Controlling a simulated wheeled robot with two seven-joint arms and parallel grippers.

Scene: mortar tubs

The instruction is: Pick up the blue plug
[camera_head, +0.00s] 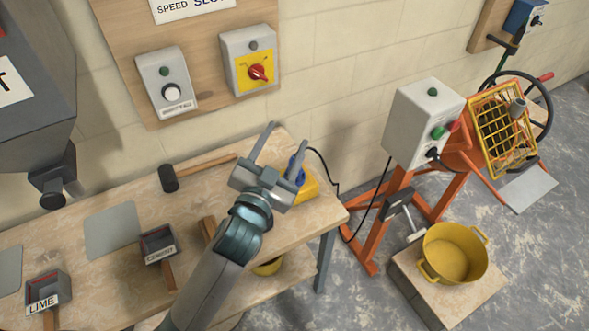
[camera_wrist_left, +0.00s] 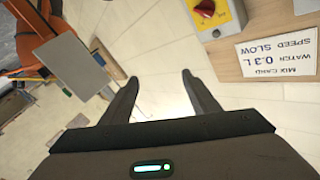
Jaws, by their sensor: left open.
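The blue plug (camera_head: 299,168) shows partly in the head view, at a yellow block (camera_head: 309,186) near the right end of the workbench. My left gripper covers part of it, so I cannot tell whether it sits on or in the block. A black cable runs from there off the bench. My left gripper (camera_head: 285,137) is open, with its fingers pointing up the picture, in front of the plug in this view. In the left wrist view my gripper (camera_wrist_left: 162,96) is open with nothing between its fingers, and the plug is not seen. My right gripper is not in view.
The workbench (camera_head: 110,278) holds a mallet (camera_head: 170,178) and labelled scoops, including the cement scoop (camera_head: 158,246). A wall board with a red switch (camera_head: 258,72) is behind. An orange mixer (camera_head: 462,142) and yellow tub (camera_head: 455,257) stand to the right.

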